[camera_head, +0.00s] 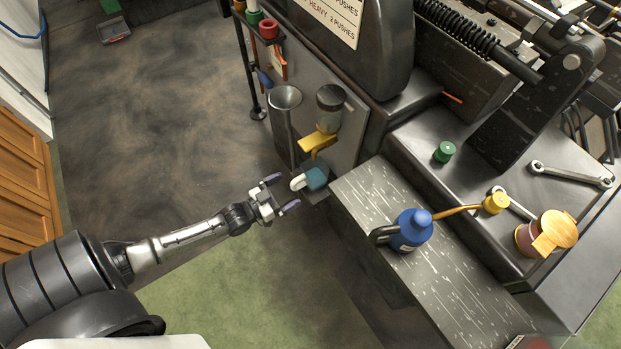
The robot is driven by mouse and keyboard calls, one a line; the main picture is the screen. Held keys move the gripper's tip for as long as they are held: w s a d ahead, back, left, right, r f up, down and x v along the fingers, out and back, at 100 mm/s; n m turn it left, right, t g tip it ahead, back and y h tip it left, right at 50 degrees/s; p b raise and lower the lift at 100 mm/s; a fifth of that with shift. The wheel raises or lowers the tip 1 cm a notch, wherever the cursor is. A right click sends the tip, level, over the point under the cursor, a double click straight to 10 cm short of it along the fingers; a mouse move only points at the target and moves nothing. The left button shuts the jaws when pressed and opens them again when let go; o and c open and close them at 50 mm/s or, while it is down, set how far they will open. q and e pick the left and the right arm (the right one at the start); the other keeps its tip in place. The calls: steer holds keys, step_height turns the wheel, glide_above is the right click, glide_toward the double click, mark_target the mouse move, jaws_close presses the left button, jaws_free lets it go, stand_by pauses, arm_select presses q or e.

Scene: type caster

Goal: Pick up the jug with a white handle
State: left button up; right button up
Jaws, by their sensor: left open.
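A small teal jug (317,178) with a white handle (298,183) sits on a small ledge at the side of the machine. The white handle points left, toward my left gripper. My left gripper (284,193) is open and empty, with its two purple-tipped fingers just left of the handle. A small gap shows between the fingers and the handle. My right gripper is not in view.
A grey bench (450,285) holds a blue oil can (411,231) with a long spout. A yellow lever (318,142) and a glass jar (330,105) are above the jug. A metal funnel (285,98) stands behind it. Open floor lies left.

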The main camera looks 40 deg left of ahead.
mark_target(301, 180)
arm_select(q)
steer(key=w+b, duration=0.2)
steer(key=w, duration=0.3)
steer(key=shift+w+d+b, duration=0.15)
steer(key=shift+d+b, duration=0.25)
steer(key=shift+w+r, duration=0.1)
steer(key=shift+w, duration=0.3)
steer(key=shift+c, duration=0.3)
steer(key=c, duration=1)
steer(key=shift+c, duration=0.2)
steer(key=shift+r, duration=0.1)
